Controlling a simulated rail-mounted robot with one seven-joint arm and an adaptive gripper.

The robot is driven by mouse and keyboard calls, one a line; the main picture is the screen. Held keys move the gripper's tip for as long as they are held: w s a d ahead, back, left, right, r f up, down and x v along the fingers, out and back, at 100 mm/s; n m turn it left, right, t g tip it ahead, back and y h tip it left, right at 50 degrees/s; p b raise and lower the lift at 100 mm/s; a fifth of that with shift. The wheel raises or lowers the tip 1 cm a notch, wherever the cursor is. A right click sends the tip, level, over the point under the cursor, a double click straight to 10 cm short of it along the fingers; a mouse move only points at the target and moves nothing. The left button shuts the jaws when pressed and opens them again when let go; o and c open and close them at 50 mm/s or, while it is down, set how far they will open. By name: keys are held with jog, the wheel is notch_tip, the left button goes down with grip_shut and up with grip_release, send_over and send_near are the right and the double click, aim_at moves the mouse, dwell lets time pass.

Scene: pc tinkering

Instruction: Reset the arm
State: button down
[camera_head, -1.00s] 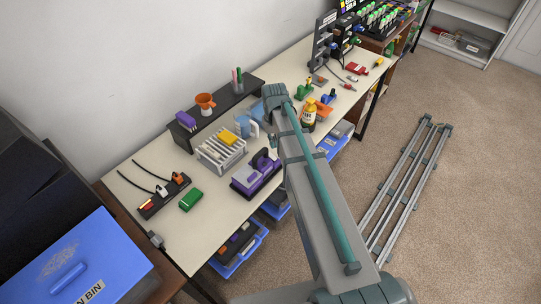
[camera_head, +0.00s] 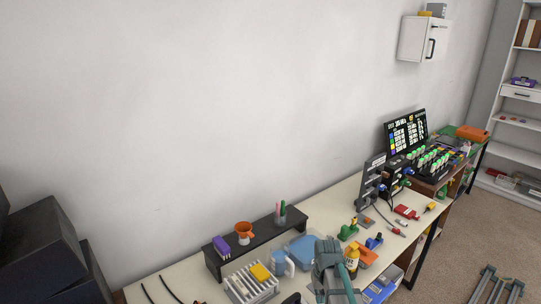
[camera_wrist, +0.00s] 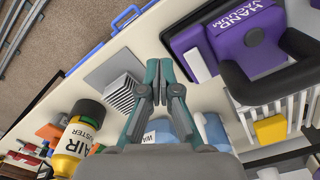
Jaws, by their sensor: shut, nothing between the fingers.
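My gripper (camera_wrist: 158,70) shows in the wrist view with its two teal and grey fingers together and nothing between them. It is above the pale worktable (camera_wrist: 85,55). A finned metal heatsink (camera_wrist: 122,95) lies to the left of the fingers, and a purple hand vacuum (camera_wrist: 240,40) is to the right. In the head view, part of my arm (camera_head: 330,262) reaches in from the bottom edge. My fingers are hidden there.
A yellow air duster (camera_wrist: 78,140) stands near my wrist, with a blue container (camera_wrist: 212,130) on the other side. A black shelf (camera_head: 258,242) holds an orange cup (camera_head: 244,231). A white rack (camera_head: 250,285) is in front. Open floor (camera_head: 450,260) lies at the right.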

jog(key=s+f+g+b, duration=0.1)
jog(key=s+f+g, duration=0.1)
jog(key=s+f, duration=0.8)
jog(key=s+f+g+b, duration=0.1)
jog(key=s+f+g, duration=0.1)
jog(key=s+f, duration=0.8)
jog(key=s+f+m+g+b, duration=0.1)
jog(key=s+f, duration=0.9)
jog(key=s, duration=1)
jog(key=shift+s+g+b, duration=0.15)
jog(key=shift+g+b, duration=0.3)
jog(key=shift+g, duration=0.45)
jog(key=shift+f, duration=0.1)
